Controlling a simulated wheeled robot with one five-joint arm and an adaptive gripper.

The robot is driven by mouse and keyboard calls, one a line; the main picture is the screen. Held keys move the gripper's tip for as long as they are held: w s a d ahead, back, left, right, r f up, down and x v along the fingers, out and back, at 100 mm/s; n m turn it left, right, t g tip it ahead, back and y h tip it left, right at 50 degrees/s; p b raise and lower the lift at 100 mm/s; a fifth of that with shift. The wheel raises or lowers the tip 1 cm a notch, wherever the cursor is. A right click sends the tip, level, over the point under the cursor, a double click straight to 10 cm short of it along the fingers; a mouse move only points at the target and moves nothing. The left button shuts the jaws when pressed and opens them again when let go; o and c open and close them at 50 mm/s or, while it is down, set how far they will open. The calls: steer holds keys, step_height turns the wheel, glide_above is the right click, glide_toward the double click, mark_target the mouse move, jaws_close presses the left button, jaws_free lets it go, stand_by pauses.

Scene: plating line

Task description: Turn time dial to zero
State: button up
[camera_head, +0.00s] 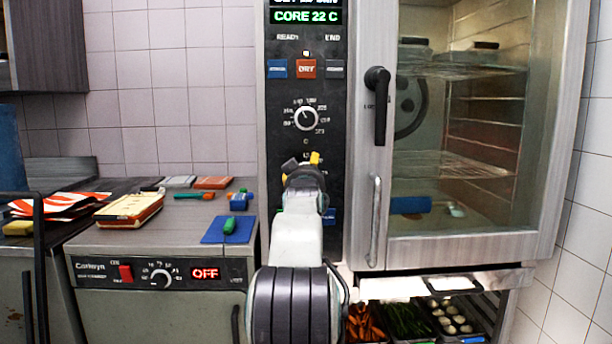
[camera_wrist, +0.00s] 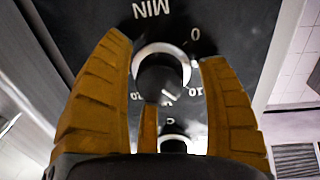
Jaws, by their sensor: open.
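The time dial (camera_wrist: 162,72) shows in the wrist view as a dark knob with a bright silver rim, marked 0 and MIN upside down. My gripper (camera_wrist: 165,50) is open, with one yellow-brown finger on each side of the dial. I cannot tell whether the fingers touch it. In the head view my gripper (camera_head: 303,163) is at the oven's control panel (camera_head: 335,150), below the temperature dial (camera_head: 306,118), and hides the time dial.
The oven door with its black handle (camera_head: 377,105) is closed, right of the panel. A counter at left holds a blue mat (camera_head: 212,236), a red-and-tan box (camera_head: 130,209) and small tools. A lower unit (camera_head: 160,273) reads OFF. Food trays (camera_head: 407,322) sit under the oven.

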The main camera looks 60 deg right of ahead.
steer(key=shift+c, duration=0.4)
steer(key=c, duration=1.1)
steer(key=shift+c, duration=0.3)
steer(key=n+b, duration=0.1)
steer(key=n, duration=0.2)
steer(key=shift+a+r+n+t+h+b, duration=0.1)
steer(key=shift+n+t+h+b, duration=0.15)
steer(key=shift+n, duration=0.85)
steer(key=shift+n+t+h+b, duration=0.15)
steer(key=shift+n+b, duration=0.2)
steer(key=shift+n, duration=0.75)
steer(key=shift+w, duration=0.1)
